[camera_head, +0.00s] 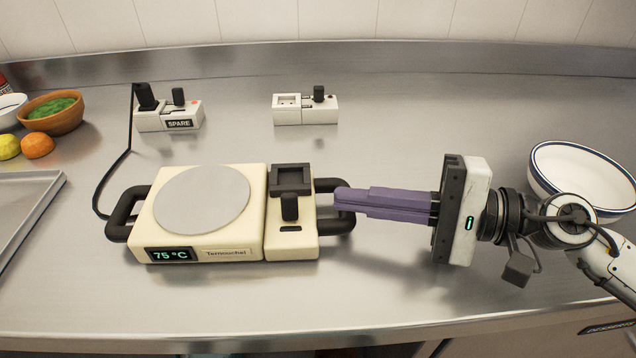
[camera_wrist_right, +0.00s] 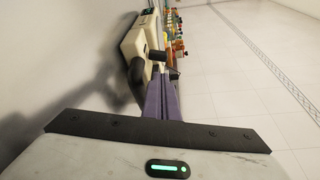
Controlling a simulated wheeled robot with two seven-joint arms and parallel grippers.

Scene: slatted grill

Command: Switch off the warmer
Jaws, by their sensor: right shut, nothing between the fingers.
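The cream warmer (camera_head: 163,232) stands on the steel counter, with a round grey plate (camera_head: 202,199) and a lit display (camera_head: 170,254) reading 75 °C. Its right section carries a black lever switch (camera_head: 290,205) below a raised dark block. Black handles stick out at both ends. My right gripper (camera_head: 340,199) has purple fingers, shut and empty. Its tips are at the warmer's right handle (camera_head: 345,222), overlapping it in the picture; I cannot tell whether they touch. In the right wrist view the fingers (camera_wrist_right: 160,78) point toward the warmer (camera_wrist_right: 136,42). My left gripper is out of view.
A socket box marked SPARE (camera_head: 180,124) holds a black plug, whose cable runs down toward the warmer's left side. Another switch box (camera_head: 305,115) stands at the back middle. A white bowl (camera_head: 575,165), wooden bowl (camera_head: 52,125), fruit and tray (camera_head: 25,210) flank the counter.

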